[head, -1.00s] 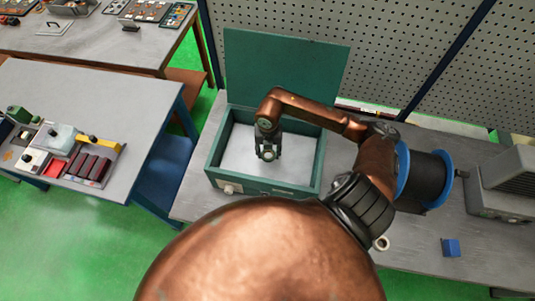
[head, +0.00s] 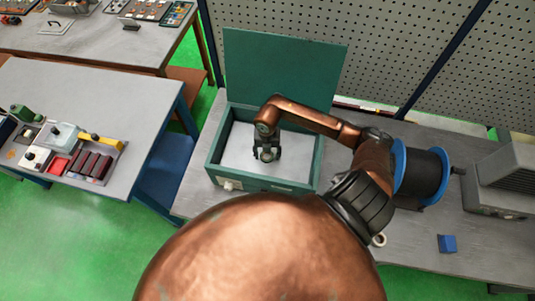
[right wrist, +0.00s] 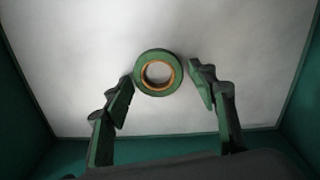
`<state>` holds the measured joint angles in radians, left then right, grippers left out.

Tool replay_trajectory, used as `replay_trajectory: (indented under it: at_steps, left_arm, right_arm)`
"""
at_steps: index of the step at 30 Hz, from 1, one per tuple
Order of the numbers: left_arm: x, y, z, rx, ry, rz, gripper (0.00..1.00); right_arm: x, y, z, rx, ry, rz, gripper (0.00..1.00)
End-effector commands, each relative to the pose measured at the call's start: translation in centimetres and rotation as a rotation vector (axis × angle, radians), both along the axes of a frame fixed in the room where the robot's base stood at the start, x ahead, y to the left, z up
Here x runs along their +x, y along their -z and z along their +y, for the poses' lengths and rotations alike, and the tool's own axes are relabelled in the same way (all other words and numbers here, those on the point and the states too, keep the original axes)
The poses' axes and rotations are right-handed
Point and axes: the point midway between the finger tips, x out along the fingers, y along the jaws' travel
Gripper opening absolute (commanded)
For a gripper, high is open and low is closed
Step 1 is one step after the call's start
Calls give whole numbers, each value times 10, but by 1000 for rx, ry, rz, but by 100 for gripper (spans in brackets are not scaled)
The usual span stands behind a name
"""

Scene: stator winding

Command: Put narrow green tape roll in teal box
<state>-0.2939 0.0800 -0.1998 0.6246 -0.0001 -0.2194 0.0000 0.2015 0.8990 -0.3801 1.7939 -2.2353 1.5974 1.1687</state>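The teal box (head: 262,182) stands open on the workbench in the head view, with its lid raised at the back. My right gripper (head: 267,155) reaches down inside it. In the right wrist view, the narrow green tape roll (right wrist: 138,74), a green ring with an orange inner edge, is between the fingertips of my right gripper (right wrist: 162,82), over the box's pale floor. The fingers are apart. The left finger is close to or touching the roll; a gap shows on the right. I cannot tell whether the roll rests on the floor. My left gripper is not in view.
A blue-flanged dark spool (head: 421,177) stands right of the box, with a small blue block (head: 447,243) and a grey machine (head: 502,180) beyond. A perforated panel (head: 385,40) is behind. Another table (head: 95,95) with coloured parts is at left.

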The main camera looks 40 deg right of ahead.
Motion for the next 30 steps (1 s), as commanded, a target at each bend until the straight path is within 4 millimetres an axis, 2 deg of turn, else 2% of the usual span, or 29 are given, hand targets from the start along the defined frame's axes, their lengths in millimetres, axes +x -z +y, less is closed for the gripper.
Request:
replay_trajectory:
  at_steps: [10,14,17,24,30]
  left_arm:
    - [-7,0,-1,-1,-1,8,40]
    - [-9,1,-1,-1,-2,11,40]
    - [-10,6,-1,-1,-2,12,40]
    - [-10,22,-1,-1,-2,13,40]
    - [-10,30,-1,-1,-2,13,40]
  right_arm:
    - [0,-1,0,0,0,0,59]
    - [1,-9,0,-2,-1,-2,59]
    - [2,-23,-1,-2,-3,-4,59]
    - [1,-74,-1,-2,-3,-4,59]
    - [1,-107,0,-1,-2,-3,59]
